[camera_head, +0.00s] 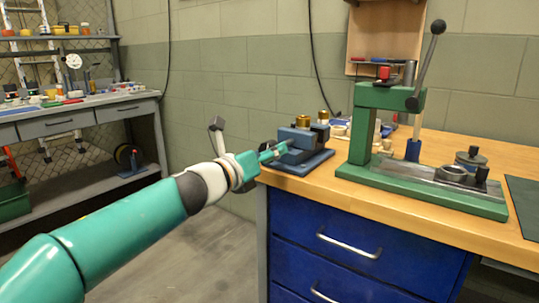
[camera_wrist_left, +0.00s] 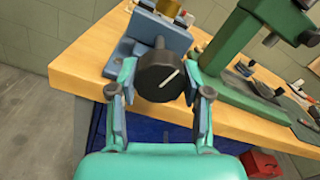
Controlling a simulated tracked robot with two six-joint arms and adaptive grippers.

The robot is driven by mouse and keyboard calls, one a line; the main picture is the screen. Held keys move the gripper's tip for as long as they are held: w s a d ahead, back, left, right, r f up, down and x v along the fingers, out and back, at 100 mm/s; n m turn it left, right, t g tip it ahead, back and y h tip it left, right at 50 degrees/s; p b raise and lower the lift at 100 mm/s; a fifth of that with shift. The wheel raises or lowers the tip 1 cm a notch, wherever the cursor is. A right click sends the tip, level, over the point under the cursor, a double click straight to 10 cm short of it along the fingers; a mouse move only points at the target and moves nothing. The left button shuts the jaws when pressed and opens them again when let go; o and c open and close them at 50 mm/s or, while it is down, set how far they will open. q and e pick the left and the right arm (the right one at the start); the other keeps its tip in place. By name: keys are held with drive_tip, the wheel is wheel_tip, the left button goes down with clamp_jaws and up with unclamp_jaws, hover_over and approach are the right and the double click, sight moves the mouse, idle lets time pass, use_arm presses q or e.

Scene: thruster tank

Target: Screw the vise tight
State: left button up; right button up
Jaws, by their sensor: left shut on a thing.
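The blue vise (camera_head: 303,156) stands at the left end of the wooden workbench, with brass-coloured round pieces (camera_head: 303,121) at its top. The vise also shows at the top of the left wrist view (camera_wrist_left: 150,28). A dark round knob (camera_wrist_left: 160,75) with a white line across its face sits at the vise's near end. My left gripper (camera_head: 275,152) is at that end, its fingers on both sides of the knob. In the left wrist view my left gripper (camera_wrist_left: 160,82) is shut on the knob. The knob is hidden in the head view. My right gripper is not in view.
A green lever press (camera_head: 358,150) stands right of the vise on the wooden workbench (camera_head: 430,225). Blue drawers (camera_head: 345,250) are below. A grey shelf bench (camera_head: 80,105) stands at the far left. Open floor lies between the benches.

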use_arm(q)
drive_tip(key=shift+d+f, duration=0.15)
drive_tip(key=shift+f, duration=0.2)
drive_tip(key=o, duration=1)
drive_tip(key=shift+o, duration=0.9)
drive_tip(key=shift+r, duration=0.2)
drive_tip(key=shift+s+a+r, duration=0.1)
drive_tip(key=shift+a, duration=0.1)
drive_tip(key=v, duration=1.1)
drive_tip(key=shift+s+a, duration=0.2)
drive_tip(key=shift+s, duration=0.1)
